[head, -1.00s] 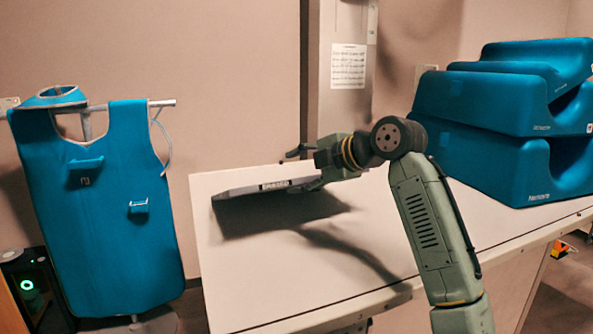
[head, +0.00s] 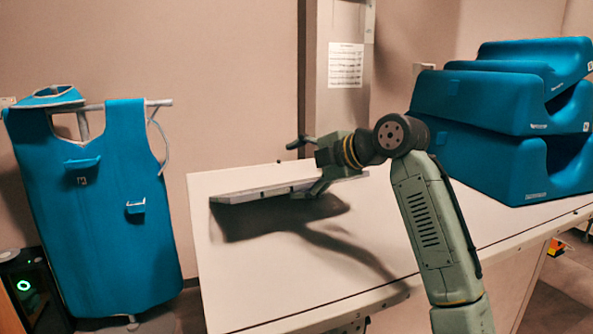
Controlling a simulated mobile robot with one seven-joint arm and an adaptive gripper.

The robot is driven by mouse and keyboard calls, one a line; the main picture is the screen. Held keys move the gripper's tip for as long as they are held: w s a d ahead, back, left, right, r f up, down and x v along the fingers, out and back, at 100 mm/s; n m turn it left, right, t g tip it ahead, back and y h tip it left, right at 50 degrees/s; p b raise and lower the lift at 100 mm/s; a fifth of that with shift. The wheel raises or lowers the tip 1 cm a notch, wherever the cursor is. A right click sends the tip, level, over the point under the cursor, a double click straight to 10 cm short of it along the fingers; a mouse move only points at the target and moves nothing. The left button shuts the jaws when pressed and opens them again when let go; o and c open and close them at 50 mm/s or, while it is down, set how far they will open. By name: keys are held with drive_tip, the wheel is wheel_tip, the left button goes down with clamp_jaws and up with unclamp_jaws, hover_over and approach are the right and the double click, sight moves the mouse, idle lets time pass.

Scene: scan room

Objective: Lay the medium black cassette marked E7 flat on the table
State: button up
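The cassette (head: 262,193) shows as a thin grey slab, seen nearly edge-on, over the left part of the white table (head: 240,285). A broad dark shadow lies just below it. I cannot tell whether it rests fully flat or is slightly raised, and no E7 marking is readable. My gripper (head: 301,168) is at the right end of the cassette, with its fingers spread apart. The upper finger stands clear above the cassette. The lower finger is beside its right end, and any contact there is unclear.
Blue foam positioning blocks (head: 490,165) are stacked on the right of the table. A blue apron (head: 100,220) hangs on a stand to the left. A metal column (head: 335,110) with a paper sheet rises behind the table. The table front is clear except for shadows.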

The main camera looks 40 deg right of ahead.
drive_tip(key=v, duration=1.1)
drive_tip(key=shift+s, duration=0.15)
idle(0.3)
